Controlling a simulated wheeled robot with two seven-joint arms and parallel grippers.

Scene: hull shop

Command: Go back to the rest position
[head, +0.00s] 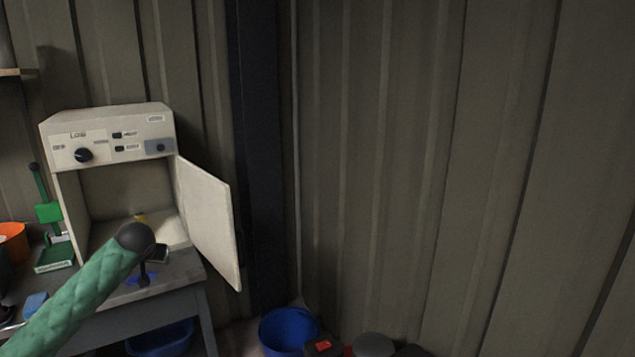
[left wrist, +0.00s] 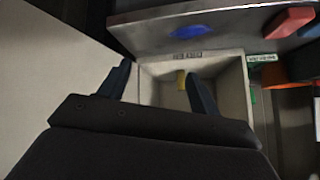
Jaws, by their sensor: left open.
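My left arm, in a green quilted sleeve, comes in from the lower left in the head view. Its gripper (head: 151,264) is in front of the open cream cabinet (head: 108,118). In the left wrist view the left gripper (left wrist: 161,82) is open, its two dark fingers apart with nothing held between them. The cabinet door (head: 209,222) stands wide open to the right. My right gripper is not in view.
The cabinet stands on a grey bench (head: 186,268). A green stand (head: 52,255) and an orange container (head: 13,243) are left of it. Blue buckets (head: 289,331) stand on the floor. The corrugated wall (head: 420,160) fills the right side.

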